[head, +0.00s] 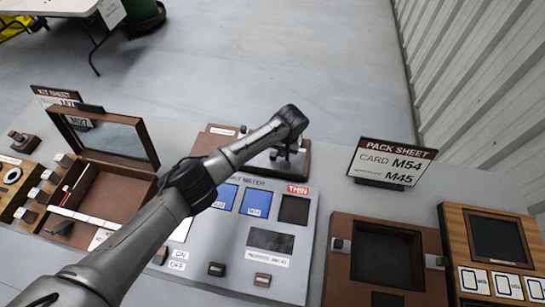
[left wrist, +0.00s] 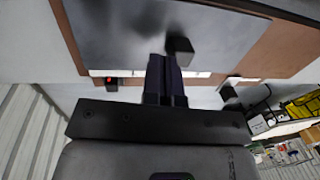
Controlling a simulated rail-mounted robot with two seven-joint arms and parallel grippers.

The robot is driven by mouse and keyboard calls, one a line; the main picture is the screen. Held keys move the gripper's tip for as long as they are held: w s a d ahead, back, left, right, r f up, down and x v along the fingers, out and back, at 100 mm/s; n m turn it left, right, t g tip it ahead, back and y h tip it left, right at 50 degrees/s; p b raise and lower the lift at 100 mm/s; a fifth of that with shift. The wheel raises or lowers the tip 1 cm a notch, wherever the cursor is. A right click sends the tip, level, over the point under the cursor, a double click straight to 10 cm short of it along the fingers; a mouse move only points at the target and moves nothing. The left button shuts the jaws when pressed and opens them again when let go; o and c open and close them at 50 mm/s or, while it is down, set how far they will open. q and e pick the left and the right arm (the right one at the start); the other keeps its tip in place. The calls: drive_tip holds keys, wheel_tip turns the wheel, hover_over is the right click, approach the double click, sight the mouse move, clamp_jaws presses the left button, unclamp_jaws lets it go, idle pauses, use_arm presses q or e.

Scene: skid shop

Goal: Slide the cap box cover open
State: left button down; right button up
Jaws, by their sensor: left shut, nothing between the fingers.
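A brown wooden box (head: 213,141) with a grey metal plate (head: 262,161) stands behind the sloped grey panel in the head view; I take it for the cap box and its cover, but its label is too small to read. My left arm hides part of it. The left wrist view shows the grey plate (left wrist: 105,30) with a small black knob (left wrist: 180,50). My left gripper (left wrist: 166,62) is shut and empty, its fingertips right beside the knob; whether they touch it I cannot tell. My right gripper is not in view.
The sloped grey panel (head: 228,262) with blue windows and small knobs lies in front. A compartment box with a raised framed lid (head: 108,137) stands left. A pack sheet sign (head: 391,163), a brown recessed box (head: 345,290) and a wooden panel (head: 458,230) stand right.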

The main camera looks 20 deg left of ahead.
use_arm(q)
drive_tip(key=shift+f, duration=0.3)
drive_tip(key=shift+f+b, duration=0.7)
drive_tip(key=shift+f, duration=0.6)
drive_tip(key=shift+r, duration=0.15)
drive_tip(key=shift+r+p, duration=0.15)
drive_tip(key=shift+p, duration=0.4)
drive_tip(key=shift+a, duration=0.15)
